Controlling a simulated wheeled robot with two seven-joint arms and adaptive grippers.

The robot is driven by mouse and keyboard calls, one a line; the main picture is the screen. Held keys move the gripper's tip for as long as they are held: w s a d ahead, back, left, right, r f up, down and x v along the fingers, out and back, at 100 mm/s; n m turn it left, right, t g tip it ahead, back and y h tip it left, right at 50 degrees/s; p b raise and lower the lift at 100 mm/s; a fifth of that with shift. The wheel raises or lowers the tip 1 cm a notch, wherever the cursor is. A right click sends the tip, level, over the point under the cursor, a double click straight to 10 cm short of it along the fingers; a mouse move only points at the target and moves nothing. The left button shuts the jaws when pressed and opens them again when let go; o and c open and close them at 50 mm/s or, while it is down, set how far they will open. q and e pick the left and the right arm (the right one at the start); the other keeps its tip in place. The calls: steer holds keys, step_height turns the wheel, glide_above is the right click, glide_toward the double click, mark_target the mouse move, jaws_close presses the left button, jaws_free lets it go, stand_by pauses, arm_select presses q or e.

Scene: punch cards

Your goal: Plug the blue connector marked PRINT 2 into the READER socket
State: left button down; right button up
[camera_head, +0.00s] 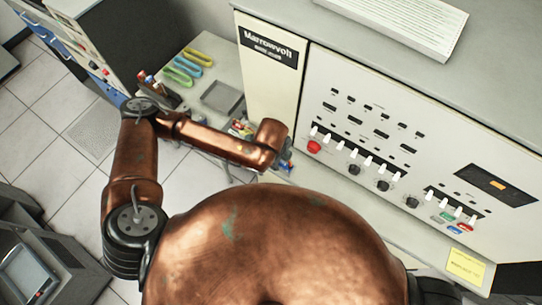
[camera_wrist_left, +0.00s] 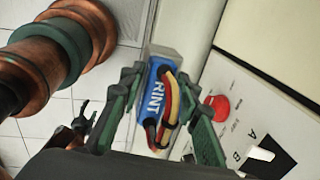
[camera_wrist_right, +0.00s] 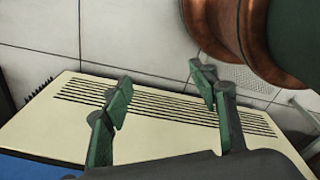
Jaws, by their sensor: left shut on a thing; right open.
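The blue connector (camera_wrist_left: 158,88) shows in the left wrist view with white letters reading "RINT"; the rest of its marking is hidden. Red, yellow and black leads run along it. My left gripper (camera_wrist_left: 168,84) is shut on it, one green finger on each side. In the head view a small blue part (camera_head: 287,167) shows at the end of my left arm, beside the cream machine. My right gripper (camera_wrist_right: 163,76) is open and empty in the right wrist view, above a cream panel with dark slots (camera_wrist_right: 165,108). I cannot make out the READER socket in any view.
The cream machine's front (camera_head: 350,105) carries switches, knobs and a red button (camera_head: 313,147). A low table left of it holds a grey tray (camera_head: 221,97), coloured looped items (camera_head: 186,69) and a dark holder (camera_head: 163,92). Tiled floor lies open at the left.

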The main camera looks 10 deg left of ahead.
arm_select(q)
steer(key=shift+s+d+r, duration=0.25)
steer(key=shift+s+r, duration=0.1)
steer(key=shift+r, duration=0.7)
steer(key=shift+a+r, duration=0.15)
steer(key=shift+r, duration=1.55)
steer(key=shift+s, duration=0.1)
arm_select(e)
steer(key=shift+w+a, duration=0.1)
steer(key=shift+a, duration=0.1)
steer(key=shift+d, duration=0.2)
